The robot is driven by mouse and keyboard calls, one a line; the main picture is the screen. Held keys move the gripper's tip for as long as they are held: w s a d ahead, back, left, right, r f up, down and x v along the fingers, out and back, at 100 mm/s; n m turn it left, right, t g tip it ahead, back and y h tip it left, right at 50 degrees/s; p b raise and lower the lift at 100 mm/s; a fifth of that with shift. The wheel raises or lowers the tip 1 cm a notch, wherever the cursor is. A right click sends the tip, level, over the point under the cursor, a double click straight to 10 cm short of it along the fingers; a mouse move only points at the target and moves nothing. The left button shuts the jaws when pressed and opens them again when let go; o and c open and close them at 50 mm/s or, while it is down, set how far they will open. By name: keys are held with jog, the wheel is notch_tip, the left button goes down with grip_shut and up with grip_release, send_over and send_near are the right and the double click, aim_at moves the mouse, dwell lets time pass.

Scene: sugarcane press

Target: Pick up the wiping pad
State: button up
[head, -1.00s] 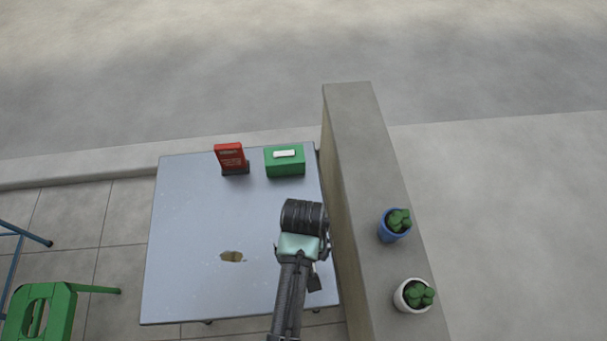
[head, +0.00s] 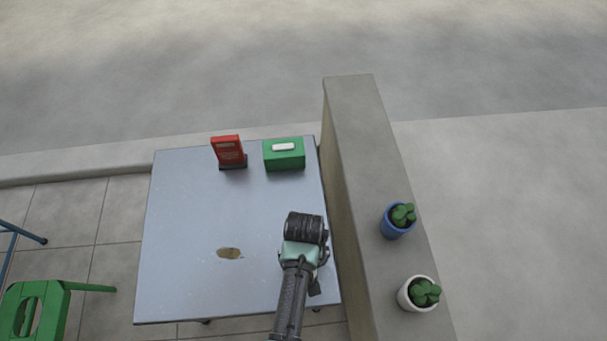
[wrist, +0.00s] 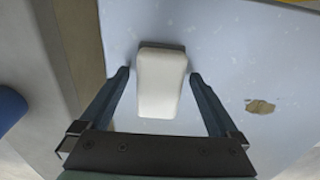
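The wiping pad (wrist: 161,84) is a white rounded block on the pale table. It shows in the wrist view between the two fingers of my gripper (wrist: 158,78). The fingers are open, one on each side of the pad, with a gap on both sides. I cannot tell how far above the table the fingertips are. In the head view my gripper (head: 304,229) is over the right side of the table, and my arm hides the pad there.
The table (head: 190,215) has a brown stain (head: 229,253). A red card holder (head: 229,152) and a green box (head: 284,154) stand at its back. A concrete wall (head: 352,130) runs along the right, with a blue pot (head: 395,225) and a white pot (head: 409,295). A green stool (head: 40,305) is left.

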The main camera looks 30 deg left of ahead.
jog(key=c, duration=1.2)
jog(key=shift+r, duration=0.1)
notch_tip(320, 180, up, 10)
jog(key=p, duration=0.3)
jog(key=shift+p, duration=0.35)
